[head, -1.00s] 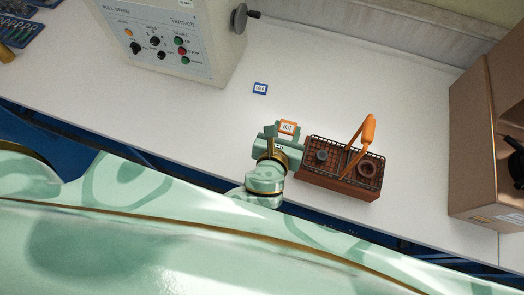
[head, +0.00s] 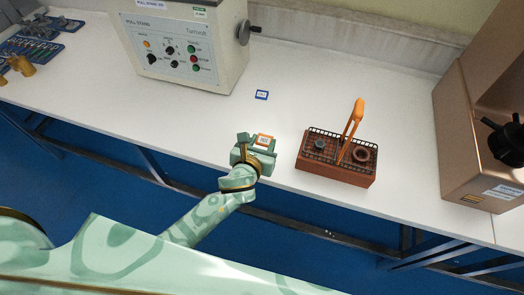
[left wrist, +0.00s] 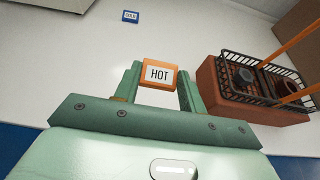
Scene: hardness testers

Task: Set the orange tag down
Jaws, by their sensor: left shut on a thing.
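The orange tag (left wrist: 158,74), lettered HOT, is held between the two green fingers of my left gripper (left wrist: 157,88) in the left wrist view. In the head view the tag (head: 264,141) shows at the tip of my left gripper (head: 262,146), above the front part of the white bench (head: 200,125). Whether the tag touches the bench I cannot tell. My right gripper is in neither current view.
A blue-edged tag (head: 262,95) lies farther back. Bench between is clear.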

